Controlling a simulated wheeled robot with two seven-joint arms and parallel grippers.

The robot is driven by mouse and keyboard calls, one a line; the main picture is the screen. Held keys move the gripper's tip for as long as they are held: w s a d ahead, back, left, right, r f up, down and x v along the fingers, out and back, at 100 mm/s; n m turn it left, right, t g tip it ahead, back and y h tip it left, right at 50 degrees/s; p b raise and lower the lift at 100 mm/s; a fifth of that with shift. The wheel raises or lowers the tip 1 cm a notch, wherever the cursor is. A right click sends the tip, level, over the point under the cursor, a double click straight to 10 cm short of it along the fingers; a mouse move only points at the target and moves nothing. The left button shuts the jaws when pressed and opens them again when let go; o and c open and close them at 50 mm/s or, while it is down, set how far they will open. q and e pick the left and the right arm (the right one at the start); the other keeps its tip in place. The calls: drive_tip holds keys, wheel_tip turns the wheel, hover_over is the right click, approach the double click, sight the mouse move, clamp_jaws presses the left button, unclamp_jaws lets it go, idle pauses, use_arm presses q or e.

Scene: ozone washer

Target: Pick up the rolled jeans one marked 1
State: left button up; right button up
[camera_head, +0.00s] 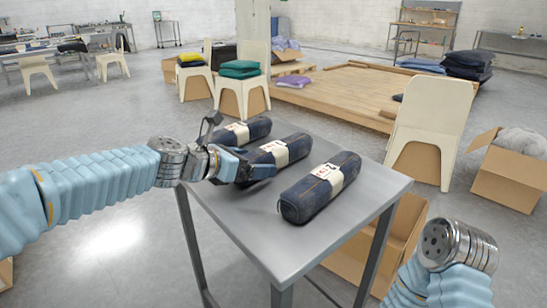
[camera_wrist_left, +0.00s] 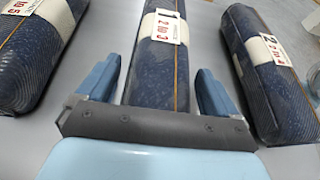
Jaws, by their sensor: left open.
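Three dark blue rolled jeans with white paper bands lie side by side on a grey metal table (camera_head: 290,245). The middle roll (camera_head: 285,150) has a band that appears to start with 1 in the left wrist view (camera_wrist_left: 160,70). My left gripper (camera_head: 223,150) is open at this roll's near end. In the left wrist view its two blue fingers (camera_wrist_left: 160,88) stand on either side of the roll, with gaps visible. The gripper partly hides the roll's end. My right arm's wrist shows at the lower right; its gripper is out of view.
The nearest roll (camera_head: 318,190), marked 2, also shows at the right of the left wrist view (camera_wrist_left: 255,75). The far roll (camera_head: 240,131) shows at its left (camera_wrist_left: 35,50). A cardboard box (camera_head: 400,240) sits below the table; a cream chair (camera_head: 428,130) stands behind.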

use_arm(q)
drive_tip(key=c, duration=1.3)
drive_tip(key=shift+r, duration=0.1)
